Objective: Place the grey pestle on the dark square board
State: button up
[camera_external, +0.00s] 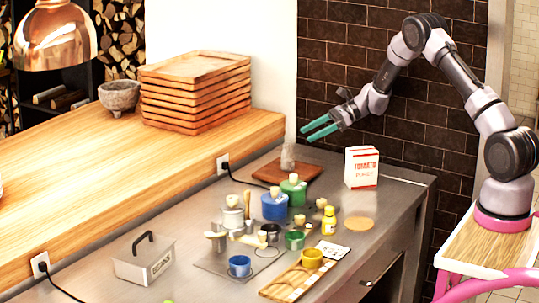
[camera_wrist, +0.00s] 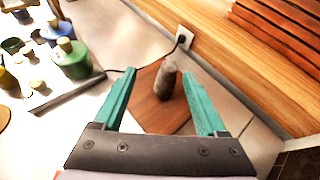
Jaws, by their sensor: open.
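The grey pestle (camera_external: 287,157) stands upright on the dark square board (camera_external: 308,172), at the back of the steel counter. In the wrist view the pestle (camera_wrist: 167,80) rests on the reddish-brown board (camera_wrist: 150,112) and appears between my fingers, with gaps on both sides. My gripper (camera_external: 304,131) is open and empty. In the external view its teal fingers are above and a little to the right of the pestle, apart from it. The wrist view shows both fingers (camera_wrist: 158,76) spread wide.
A tomato box (camera_external: 362,168) stands right of the board. Green (camera_external: 293,192) and blue (camera_external: 274,207) canisters stand in front, with several cups and jars beyond. A wooden ledge behind bears stacked trays (camera_external: 195,92) and a stone mortar (camera_external: 119,97). A cable (camera_external: 240,178) runs beside the board.

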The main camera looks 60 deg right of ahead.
jog(key=s+a+r+n+g+h, duration=0.1)
jog(key=s+a+r+n+g, duration=0.1)
jog(key=s+a+r+n, duration=0.55)
jog(key=s+a+r+n+g+h, duration=0.1)
jog(key=s+a+r+n+g, duration=0.15)
jog(key=s+a+r, duration=0.9)
jog(key=s+r+n+t+h, duration=0.1)
jog(key=s+n, duration=0.3)
jog(key=s, duration=0.4)
jog(key=s+r+n+h, duration=0.2)
jog(key=s+r+n, duration=0.2)
jog(key=s, duration=0.5)
jog(key=s+r+n+t+h, duration=0.1)
jog(key=s+r+n+h, duration=0.1)
jog(key=s, duration=0.6)
jog(key=shift+s+a+r+n+t+h, duration=0.2)
jog(key=shift+s+r+n+t+h, duration=0.2)
jog(key=shift+n, duration=0.6)
